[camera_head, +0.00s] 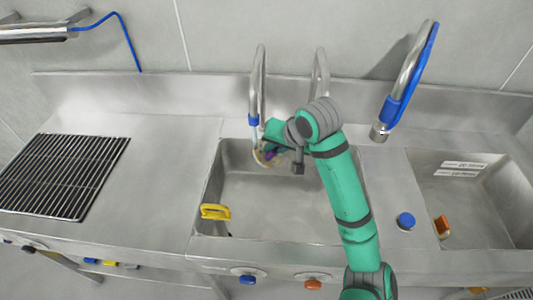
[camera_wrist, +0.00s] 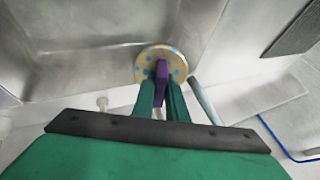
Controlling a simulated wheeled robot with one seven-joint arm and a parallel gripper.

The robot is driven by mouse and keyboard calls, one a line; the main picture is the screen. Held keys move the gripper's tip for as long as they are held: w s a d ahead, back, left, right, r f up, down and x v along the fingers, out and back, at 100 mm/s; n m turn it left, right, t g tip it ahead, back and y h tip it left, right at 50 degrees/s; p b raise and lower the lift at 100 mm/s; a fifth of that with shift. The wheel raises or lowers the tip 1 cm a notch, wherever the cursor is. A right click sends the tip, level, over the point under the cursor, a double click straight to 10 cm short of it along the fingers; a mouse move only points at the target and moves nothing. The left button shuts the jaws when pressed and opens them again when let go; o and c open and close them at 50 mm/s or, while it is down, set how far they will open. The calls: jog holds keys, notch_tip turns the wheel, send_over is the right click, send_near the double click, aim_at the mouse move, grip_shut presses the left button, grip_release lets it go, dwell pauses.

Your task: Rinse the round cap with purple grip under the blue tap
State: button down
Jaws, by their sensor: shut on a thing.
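The round cap (camera_wrist: 148,66) is a tan disc with blue spots, and its purple grip (camera_wrist: 162,72) stands up from the middle. My gripper (camera_wrist: 161,88) is shut on the purple grip. In the head view the cap (camera_head: 261,158) is partly hidden by my gripper (camera_head: 272,152), over the back left of the middle basin. The blue tap (camera_head: 254,95) rises just behind. A pale column that looks like running water (camera_head: 255,132) drops from its spout towards the cap. In the wrist view a pale bar (camera_wrist: 205,100) passes right of the cap; I cannot tell whether it touches.
A second tap (camera_head: 320,75) stands behind my arm, and a hose tap (camera_head: 405,85) is farther right. The right basin (camera_head: 480,205) holds an orange-brown object (camera_head: 442,226). A black grate (camera_head: 62,175) lies left.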

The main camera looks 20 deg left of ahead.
jog(key=shift+s, duration=0.1)
jog(key=shift+s+a, duration=0.2)
jog(key=shift+s, duration=0.25)
jog(key=s+d, duration=0.3)
jog(key=d, duration=0.4)
jog(key=shift+d, duration=0.2)
dwell(0.7)
jog(key=shift+d+r, duration=0.1)
dwell(1.1)
jog(key=s+d+r, duration=0.2)
jog(key=d+r, duration=0.1)
jog(key=d, duration=0.1)
jog(key=shift+d+r, duration=0.25)
jog(key=shift+r, duration=0.15)
jog(key=shift+a, duration=0.1)
dwell(0.5)
